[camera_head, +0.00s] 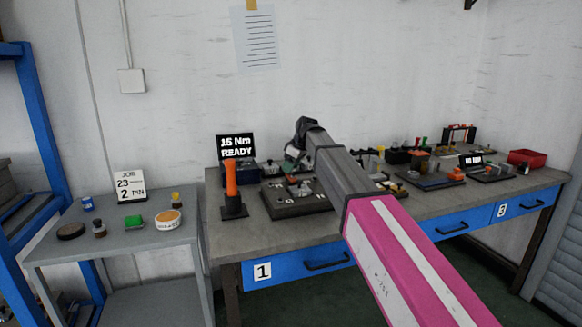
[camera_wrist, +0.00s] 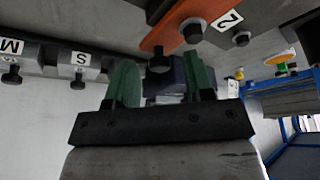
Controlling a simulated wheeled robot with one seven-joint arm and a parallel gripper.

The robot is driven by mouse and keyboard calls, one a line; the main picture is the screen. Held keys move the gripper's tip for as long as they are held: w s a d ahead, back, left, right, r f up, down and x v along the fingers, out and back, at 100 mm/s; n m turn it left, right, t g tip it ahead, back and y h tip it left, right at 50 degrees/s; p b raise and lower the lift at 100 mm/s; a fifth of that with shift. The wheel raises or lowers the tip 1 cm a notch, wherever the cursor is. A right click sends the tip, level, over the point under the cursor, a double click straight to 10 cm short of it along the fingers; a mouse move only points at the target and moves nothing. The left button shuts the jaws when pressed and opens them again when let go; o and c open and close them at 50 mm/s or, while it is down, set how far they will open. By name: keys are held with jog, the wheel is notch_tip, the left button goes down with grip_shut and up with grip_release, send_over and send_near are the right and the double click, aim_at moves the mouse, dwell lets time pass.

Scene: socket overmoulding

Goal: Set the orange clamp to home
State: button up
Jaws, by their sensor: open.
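I cannot make out the clamp there with certainty.
Blocks labelled "S" (camera_wrist: 80,65) and "M" (camera_wrist: 12,55) stand left in the wrist view. In the head view, an upright orange handle (camera_head: 231,178) stands near the "15 Nm READY" screen (camera_head: 236,147). A dark fixture plate (camera_head: 297,209) lies beside my arm; a side table (camera_head: 60,245) is left.

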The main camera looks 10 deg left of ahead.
aim_at(290, 176)
grip_shut()
jog(key=shift+s+d, duration=0.4)
jog(key=shift+s, duration=0.3)
jog(key=shift+s+d, duration=0.4)
jog(key=shift+s, duration=0.25)
grip_release()
jog(key=shift+r, duration=0.1)
